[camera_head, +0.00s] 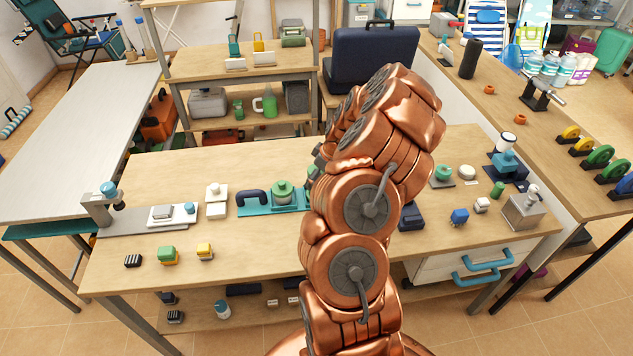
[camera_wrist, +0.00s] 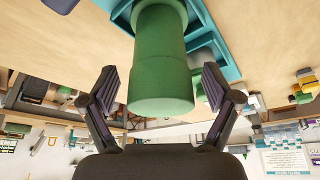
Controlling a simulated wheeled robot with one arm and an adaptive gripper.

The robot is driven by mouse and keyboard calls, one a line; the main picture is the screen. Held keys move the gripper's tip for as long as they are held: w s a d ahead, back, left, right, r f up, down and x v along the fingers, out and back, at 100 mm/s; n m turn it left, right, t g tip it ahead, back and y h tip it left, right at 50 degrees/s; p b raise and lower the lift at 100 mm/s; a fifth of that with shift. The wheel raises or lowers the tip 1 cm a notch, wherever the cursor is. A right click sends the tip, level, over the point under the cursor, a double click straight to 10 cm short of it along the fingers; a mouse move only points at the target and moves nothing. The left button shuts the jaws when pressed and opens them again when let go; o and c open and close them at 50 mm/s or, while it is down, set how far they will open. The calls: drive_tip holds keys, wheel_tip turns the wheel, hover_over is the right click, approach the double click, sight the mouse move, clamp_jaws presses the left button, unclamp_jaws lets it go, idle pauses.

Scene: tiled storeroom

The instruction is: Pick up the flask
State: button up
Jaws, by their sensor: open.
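In the wrist view a green cylinder (camera_wrist: 160,75), which I take to be the flask, is between the spread fingers of my gripper (camera_wrist: 160,84). It has a broad end toward the palm and a narrower part beyond. Gaps show on both sides, and neither finger appears to touch it. It is beside a teal holder (camera_wrist: 222,57). In the head view a green rounded piece (camera_head: 283,191) on the teal holder (camera_head: 262,209) appears to be the same thing. My copper arm hides most of my gripper there.
Small blocks (camera_head: 167,255) and a grey stand (camera_head: 100,207) are on the left of the worktable (camera_head: 250,260). A dark blue case (camera_head: 372,60) stands behind my arm. A metal box (camera_head: 522,211) and other small items are at the right.

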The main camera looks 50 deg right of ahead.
drive_tip(key=shift+f, duration=0.25)
drive_tip(key=c, duration=1.6)
drive_tip(key=shift+o, duration=0.2)
drive_tip(key=shift+r, duration=0.15)
